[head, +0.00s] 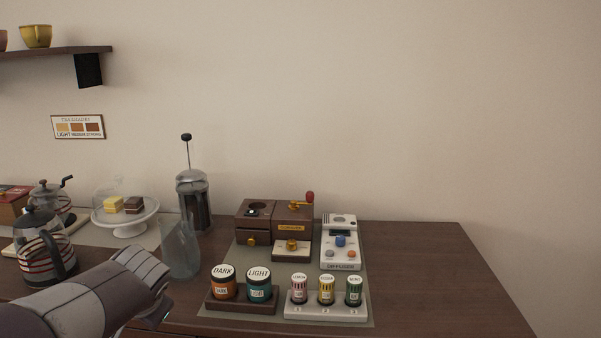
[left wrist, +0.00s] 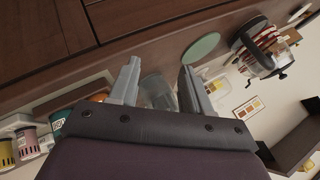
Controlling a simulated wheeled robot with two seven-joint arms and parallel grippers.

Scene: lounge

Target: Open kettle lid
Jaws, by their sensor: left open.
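A striped kettle (head: 38,262) with a dark lid (head: 38,217) and black handle stands at the far left of the counter in the head view. The lid appears seated on top. The striped kettle (left wrist: 258,48) also shows at the upper right of the left wrist view, apart from the fingers. My left gripper (left wrist: 160,88) is open, with a clear glass pitcher (left wrist: 157,92) seen between its fingers. In the head view my left gripper (head: 150,278) is right of the kettle, near the pitcher (head: 181,250); its fingertips are hard to make out. My right gripper is not in view.
A glass pot with a crank (head: 48,196), a domed cake stand (head: 130,216) and a French press (head: 194,200) stand behind. Right are a wooden grinder (head: 254,219), a white device (head: 340,252) and several jars. A green disc (left wrist: 200,48) lies near the kettle. The counter's right end is clear.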

